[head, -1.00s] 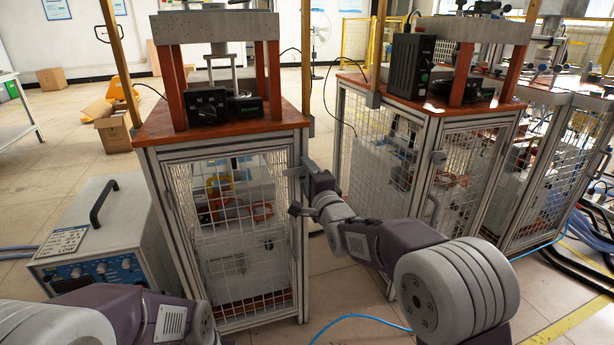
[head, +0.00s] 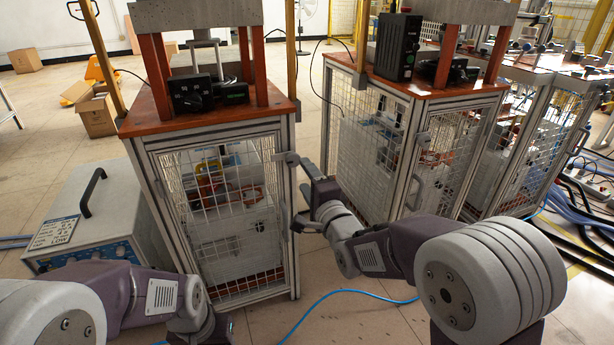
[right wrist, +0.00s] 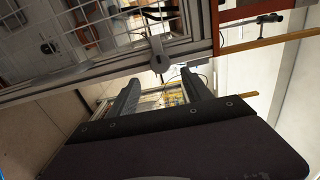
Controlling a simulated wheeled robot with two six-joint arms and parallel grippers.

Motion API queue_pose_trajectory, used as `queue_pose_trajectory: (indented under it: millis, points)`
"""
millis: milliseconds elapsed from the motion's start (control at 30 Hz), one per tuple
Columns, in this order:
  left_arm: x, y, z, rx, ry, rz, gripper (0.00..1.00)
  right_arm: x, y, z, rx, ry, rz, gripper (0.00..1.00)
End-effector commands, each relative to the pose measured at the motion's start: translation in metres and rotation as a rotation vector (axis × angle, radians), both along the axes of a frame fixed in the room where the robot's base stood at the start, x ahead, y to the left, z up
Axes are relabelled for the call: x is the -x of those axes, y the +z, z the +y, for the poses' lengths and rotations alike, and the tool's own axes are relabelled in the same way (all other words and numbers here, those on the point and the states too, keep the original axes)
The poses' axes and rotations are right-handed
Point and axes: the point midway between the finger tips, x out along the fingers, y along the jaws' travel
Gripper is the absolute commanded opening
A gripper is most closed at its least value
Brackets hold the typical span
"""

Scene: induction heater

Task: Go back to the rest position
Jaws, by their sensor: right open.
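My right gripper (head: 302,194) is beside the right front post of the left mesh cabinet (head: 225,210). In the right wrist view its two dark fingers (right wrist: 160,90) stand apart with nothing between them. A grey latch (head: 287,158) on the cabinet's door edge is close to the fingers; it also shows in the right wrist view (right wrist: 158,55), just beyond the gap between the fingertips. I cannot tell whether a finger touches it. The mesh door looks shut. My left arm lies at the bottom left of the head view, and its gripper is cut off by the lower edge.
A second mesh cabinet (head: 365,150) stands to the right, with a gap of floor between. A grey power unit (head: 95,220) stands left of the first cabinet. A blue cable (head: 340,293) crosses the floor in front. Cardboard boxes (head: 97,115) lie at the back left.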

Motion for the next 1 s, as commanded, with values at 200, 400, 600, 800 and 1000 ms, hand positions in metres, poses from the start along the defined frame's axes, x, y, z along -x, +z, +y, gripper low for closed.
queue_pose_trajectory:
  millis: [200, 400, 600, 800, 1000]
  points:
    - [0.0, 0.008, 0.0, 0.0, 0.0, 0.0, 0.49, -0.003, 0.011, -0.008, -0.001, -0.017, -0.005, 0.58]
    - [0.0, 0.066, 0.0, 0.0, 0.0, 0.0, 0.49, 0.013, 0.031, -0.096, 0.145, -0.177, 0.158, 0.58]
    - [0.0, 0.08, 0.0, 0.0, 0.0, 0.0, 0.49, 0.099, -0.081, -0.141, 0.716, -0.02, 0.606, 0.58]
    - [0.0, 0.079, 0.0, 0.0, 0.0, 0.0, 0.49, 0.202, -0.148, -0.148, 1.105, 0.416, 0.872, 0.58]
    - [0.0, 0.086, 0.0, 0.0, 0.0, 0.001, 0.49, 0.271, -0.159, -0.147, 1.365, 0.917, 0.886, 0.58]
